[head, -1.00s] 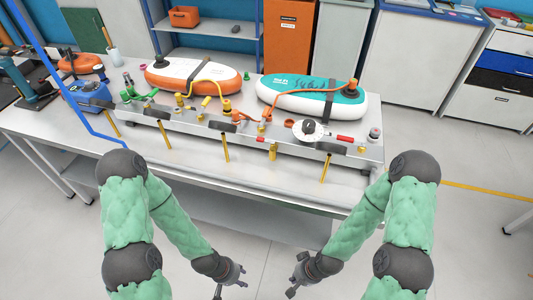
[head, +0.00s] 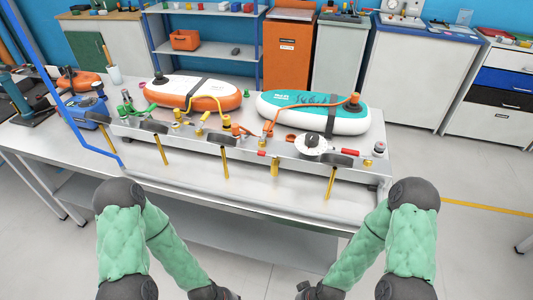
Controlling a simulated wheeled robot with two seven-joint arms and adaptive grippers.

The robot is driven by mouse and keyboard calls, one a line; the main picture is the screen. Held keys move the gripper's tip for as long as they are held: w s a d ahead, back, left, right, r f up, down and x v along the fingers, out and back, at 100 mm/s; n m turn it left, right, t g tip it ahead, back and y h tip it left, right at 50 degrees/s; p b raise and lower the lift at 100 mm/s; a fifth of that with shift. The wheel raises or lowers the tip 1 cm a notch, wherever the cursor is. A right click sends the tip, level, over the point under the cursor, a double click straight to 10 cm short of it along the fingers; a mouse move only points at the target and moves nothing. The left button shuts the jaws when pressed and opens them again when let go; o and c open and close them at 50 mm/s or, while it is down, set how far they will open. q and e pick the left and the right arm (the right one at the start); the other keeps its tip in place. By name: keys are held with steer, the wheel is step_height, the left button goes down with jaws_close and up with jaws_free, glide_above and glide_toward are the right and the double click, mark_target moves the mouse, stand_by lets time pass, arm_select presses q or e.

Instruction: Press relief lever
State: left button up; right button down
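A grey metal manifold bench unit (head: 200,152) lies along the table's front, carrying valves, hoses and levers. Several yellow levers with dark pivots hang from its front, among them a left one (head: 163,150), a middle one (head: 225,162) and a right one (head: 331,183). A short red handle (head: 350,152) sits beside the white round gauge (head: 311,144). I cannot tell which is the relief lever. My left gripper (head: 226,294) and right gripper (head: 306,292) are at the bottom edge, mostly cut off, well in front of the table and touching nothing visible.
An orange and white inflatable board (head: 180,96) and a teal and white one (head: 300,120) lie behind the manifold, joined by hoses. The table's front edge (head: 270,212) lies between my arms and the levers.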

arm_select(q)
jaws_close()
stand_by(1.1)
